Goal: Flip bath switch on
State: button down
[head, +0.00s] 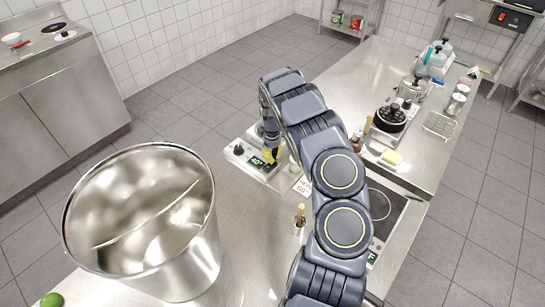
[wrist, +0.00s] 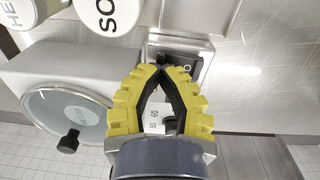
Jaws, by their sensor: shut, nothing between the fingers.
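The bath (head: 262,168) is a small pale unit with a lit green 40° display and a black knob (head: 238,149), on the steel counter left of my arm. A black rocker switch (wrist: 185,68) marked O sits in a metal plate just past my fingertips. My gripper (wrist: 160,68) has yellow-backed fingers and is shut and empty, its tips at the switch's lower left edge. I cannot tell whether they touch. In the head view my gripper (head: 270,156) is over the unit and hides the switch.
A large steel pot (head: 140,215) stands close on the left of the counter. Round lettered labels (wrist: 108,12) are at the wrist view's top.

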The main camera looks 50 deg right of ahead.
jog(key=shift+d+r, duration=0.2)
jog(key=shift+r, duration=0.35)
notch_tip(320, 180, up, 14)
jog(key=d, duration=0.1)
jog(key=shift+d, duration=0.35)
jog(key=shift+f, duration=0.15)
